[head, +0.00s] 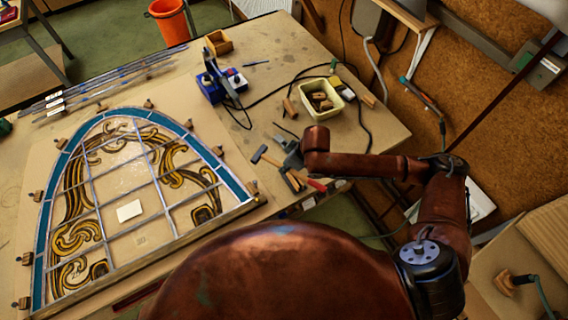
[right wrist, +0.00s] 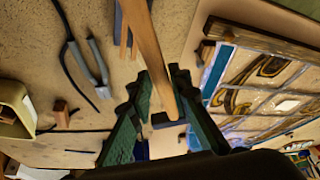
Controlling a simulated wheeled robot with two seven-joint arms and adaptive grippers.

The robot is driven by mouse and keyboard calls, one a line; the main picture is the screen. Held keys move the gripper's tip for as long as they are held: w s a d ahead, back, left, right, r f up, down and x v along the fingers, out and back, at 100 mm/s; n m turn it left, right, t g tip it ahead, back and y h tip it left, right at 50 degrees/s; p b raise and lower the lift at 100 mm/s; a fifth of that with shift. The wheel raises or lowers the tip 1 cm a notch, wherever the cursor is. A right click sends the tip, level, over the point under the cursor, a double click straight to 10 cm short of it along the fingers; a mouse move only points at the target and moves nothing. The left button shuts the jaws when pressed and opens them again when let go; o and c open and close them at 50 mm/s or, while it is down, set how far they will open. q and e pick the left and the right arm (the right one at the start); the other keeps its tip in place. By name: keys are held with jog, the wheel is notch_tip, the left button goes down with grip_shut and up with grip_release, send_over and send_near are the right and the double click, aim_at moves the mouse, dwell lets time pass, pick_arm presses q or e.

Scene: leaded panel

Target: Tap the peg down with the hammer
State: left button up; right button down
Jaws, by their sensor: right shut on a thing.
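The hammer has a pale wooden handle and a small dark head; it shows beside my right gripper in the head view (head: 270,160). In the right wrist view the hammer's handle (right wrist: 150,52) runs between the green-padded fingers of my right gripper (right wrist: 160,95), which is shut on it. In the head view my right gripper (head: 286,148) is over the table's right part, right of the panel. Small wooden pegs line the leaded panel (head: 122,243); one peg (head: 253,187) is at its lower right corner, and a peg (right wrist: 205,52) shows near the panel in the wrist view. My left gripper is out of view.
A cream tub (head: 318,92) of wooden pieces, a blue soldering station (head: 222,84) and a wooden box (head: 219,42) stand behind. Grey-handled pliers (right wrist: 98,62) and a dark cable lie near the gripper. Lead strips (head: 110,85) lie at the back left.

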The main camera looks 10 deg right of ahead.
pick_arm(q)
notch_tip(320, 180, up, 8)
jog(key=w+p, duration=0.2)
jog(key=p, duration=0.4)
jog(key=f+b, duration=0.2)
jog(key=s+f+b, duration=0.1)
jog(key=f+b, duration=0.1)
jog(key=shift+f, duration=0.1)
pick_arm(e)
jog(key=s+f+n, duration=0.1)
jog(key=a+f+n+g, duration=0.1)
jog(key=f+n, duration=0.1)
jog(key=s+f+n+y, duration=0.1)
jog(key=shift+s+a+f+n, duration=0.2)
jog(key=shift+s+f+n, duration=0.1)
jog(key=shift+f, duration=0.05)
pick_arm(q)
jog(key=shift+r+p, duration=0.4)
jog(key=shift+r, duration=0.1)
pick_arm(e)
jog(key=shift+d, duration=0.1)
